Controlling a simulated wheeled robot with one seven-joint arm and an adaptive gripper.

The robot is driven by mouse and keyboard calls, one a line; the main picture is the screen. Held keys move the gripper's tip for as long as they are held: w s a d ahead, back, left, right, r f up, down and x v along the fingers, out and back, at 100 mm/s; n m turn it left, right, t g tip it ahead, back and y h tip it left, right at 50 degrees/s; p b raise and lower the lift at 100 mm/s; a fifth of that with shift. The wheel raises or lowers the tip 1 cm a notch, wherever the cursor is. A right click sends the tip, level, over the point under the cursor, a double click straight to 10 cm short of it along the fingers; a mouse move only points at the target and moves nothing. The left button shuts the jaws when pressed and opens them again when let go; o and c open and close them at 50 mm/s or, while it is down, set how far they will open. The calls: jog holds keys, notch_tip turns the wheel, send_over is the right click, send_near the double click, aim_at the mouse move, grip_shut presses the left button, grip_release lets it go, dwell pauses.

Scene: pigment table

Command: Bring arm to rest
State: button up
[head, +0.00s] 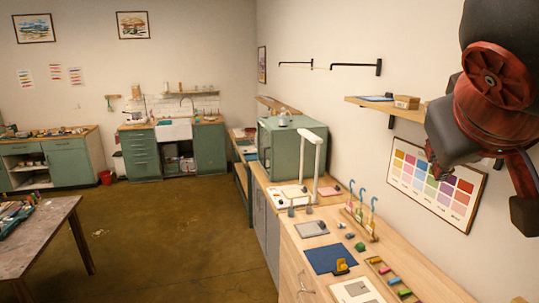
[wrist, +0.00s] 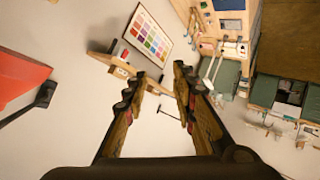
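My arm (head: 490,90) is raised at the upper right of the head view, bent in front of the right wall above the bench. My gripper (wrist: 160,74) shows in the wrist view with its two fingers apart and nothing between them. It is up in the air, and the wall, the shelf and the benches are seen beyond it. In the head view the fingers are hard to make out against the arm's dark end, close to the colour chart (head: 434,185).
The wooden bench (head: 400,270) below carries a blue mat (head: 330,258), a rack of pipettes (head: 360,222) and several coloured blocks. A wall shelf (head: 385,107) with a small box (head: 406,102) is near my arm. A table (head: 40,240) stands at left; the floor between is clear.

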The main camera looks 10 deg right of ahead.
jog(key=w+a+f+n+y, duration=0.1)
jog(key=a+f, duration=0.2)
jog(key=f, duration=0.3)
jog(key=w+a+f+n+y+b, duration=0.1)
jog(key=a+f+n+y, duration=0.1)
jog(key=f, duration=0.3)
jog(key=w+a+f+n+y, duration=0.1)
jog(key=a+f, duration=0.2)
jog(key=f, duration=0.3)
jog(key=s+a+f+m+g+y+b, duration=0.1)
jog(key=s+f, duration=0.2)
jog(key=f, duration=1.1)
jog(key=s+a+f+m+g+y+b, duration=0.1)
jog(key=s+f+g+y+b, duration=0.1)
jog(key=f, duration=1.1)
jog(key=shift+s+a+f+g, duration=0.15)
jog(key=shift+s+f+g, duration=0.2)
jog(key=shift+s, duration=0.4)
